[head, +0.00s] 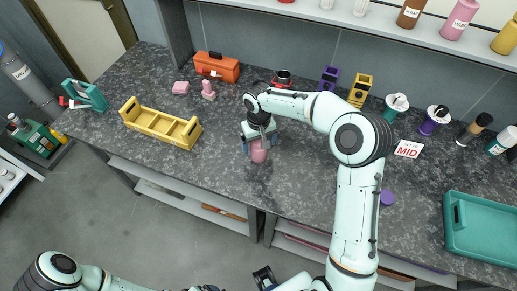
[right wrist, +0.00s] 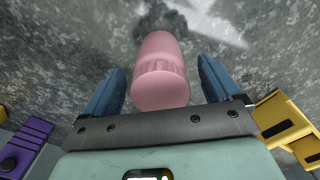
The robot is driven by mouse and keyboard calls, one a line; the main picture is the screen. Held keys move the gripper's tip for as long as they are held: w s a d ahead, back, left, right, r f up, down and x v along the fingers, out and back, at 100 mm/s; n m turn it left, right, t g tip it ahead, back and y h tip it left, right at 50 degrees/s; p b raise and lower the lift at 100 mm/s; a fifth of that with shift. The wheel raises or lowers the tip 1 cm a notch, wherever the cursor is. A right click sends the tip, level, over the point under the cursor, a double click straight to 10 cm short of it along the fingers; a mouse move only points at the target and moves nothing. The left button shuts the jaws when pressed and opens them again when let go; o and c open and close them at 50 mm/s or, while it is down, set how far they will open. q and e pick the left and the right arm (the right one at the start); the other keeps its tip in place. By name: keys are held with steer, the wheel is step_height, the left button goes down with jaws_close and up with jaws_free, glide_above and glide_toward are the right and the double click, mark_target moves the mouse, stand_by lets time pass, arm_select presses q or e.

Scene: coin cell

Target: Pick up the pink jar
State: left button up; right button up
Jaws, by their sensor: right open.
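The pink jar (head: 259,154) stands near the front edge of the dark speckled counter, left of centre in the head view. My right gripper (head: 259,146) is over it, with its blue fingers apart on either side. In the right wrist view the pink jar (right wrist: 160,78) lies between the open fingers (right wrist: 160,70), with a visible gap on both sides. The fingers do not press on it. My left arm is at the bottom edge of the head view, largely cut off, and its jaw state is unclear.
A yellow tray (head: 150,126) lies left of the jar. An orange box (head: 217,67) and pink pieces (head: 181,88) stand behind. Purple and yellow blocks (head: 359,91) stand at the back. A green tray (head: 481,229) is at right. Counter around the jar is clear.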

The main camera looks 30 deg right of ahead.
step_height(320, 180, down, 2)
steer(key=shift+f, duration=0.1)
steer(key=c, duration=1.3)
steer(key=shift+o, duration=0.2)
